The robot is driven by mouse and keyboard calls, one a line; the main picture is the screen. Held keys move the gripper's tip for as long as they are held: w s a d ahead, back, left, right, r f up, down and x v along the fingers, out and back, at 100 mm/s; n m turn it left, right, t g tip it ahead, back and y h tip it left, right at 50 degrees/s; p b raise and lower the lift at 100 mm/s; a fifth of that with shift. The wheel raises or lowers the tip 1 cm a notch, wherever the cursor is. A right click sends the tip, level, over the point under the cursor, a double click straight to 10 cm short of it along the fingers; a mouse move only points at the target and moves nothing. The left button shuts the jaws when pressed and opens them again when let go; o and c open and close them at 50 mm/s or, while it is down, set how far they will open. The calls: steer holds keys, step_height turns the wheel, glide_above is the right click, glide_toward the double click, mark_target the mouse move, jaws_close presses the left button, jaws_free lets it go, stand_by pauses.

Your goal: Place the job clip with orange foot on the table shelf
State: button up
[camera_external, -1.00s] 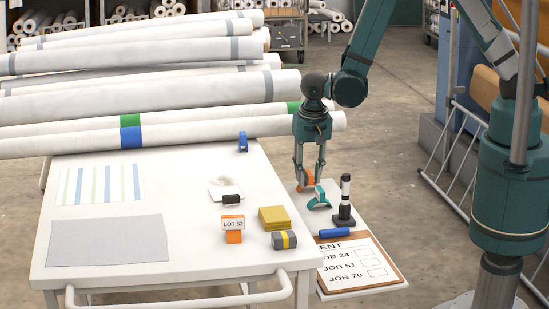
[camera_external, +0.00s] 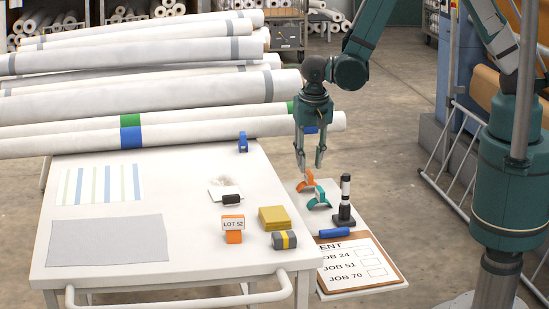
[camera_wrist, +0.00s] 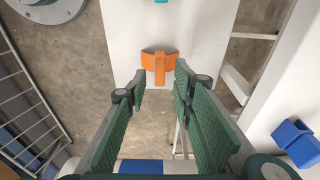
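An orange clip (camera_external: 306,181) sits on the white side shelf (camera_external: 291,187) at the table's right edge, beside a teal clip (camera_external: 320,198). In the wrist view the orange clip (camera_wrist: 158,63) rests on the white surface ahead of my fingertips, with nothing touching it. My gripper (camera_external: 310,167) points down above the shelf, a little above and behind the orange clip. Its fingers are apart and empty in the wrist view (camera_wrist: 161,72). A LOT 52 card (camera_external: 233,223) with an orange foot (camera_external: 234,238) stands on the white table (camera_external: 190,190).
A blue clip (camera_external: 243,142), yellow block (camera_external: 274,218) and grey-yellow block (camera_external: 284,240) are on the table. Long white rolls (camera_external: 220,131) lie behind.

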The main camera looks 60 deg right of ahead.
mark_target(309, 174)
step_height(309, 174, up, 7)
steer(key=p, duration=0.1)
steer(key=shift+s+a, duration=0.35)
steer(key=shift+s, duration=0.05)
steer(key=shift+r, duration=0.1)
stand_by(0.7)
steer(key=s+d+r+n+t+y, duration=0.1)
steer(key=s+d+r+n, duration=0.1)
steer(key=d+r, duration=0.6)
steer(key=s+d+r+n+t, duration=0.1)
steer(key=s+d+r+n, duration=0.1)
steer(key=d+r, duration=0.65)
steer(key=s+d+r+n+t, duration=0.4)
steer(key=s+d+r, duration=0.7)
steer(key=s, duration=0.3)
steer(key=shift+d+r+n, duration=0.3)
steer(key=shift+r+n, duration=0.2)
steer(key=shift+r, duration=0.4)
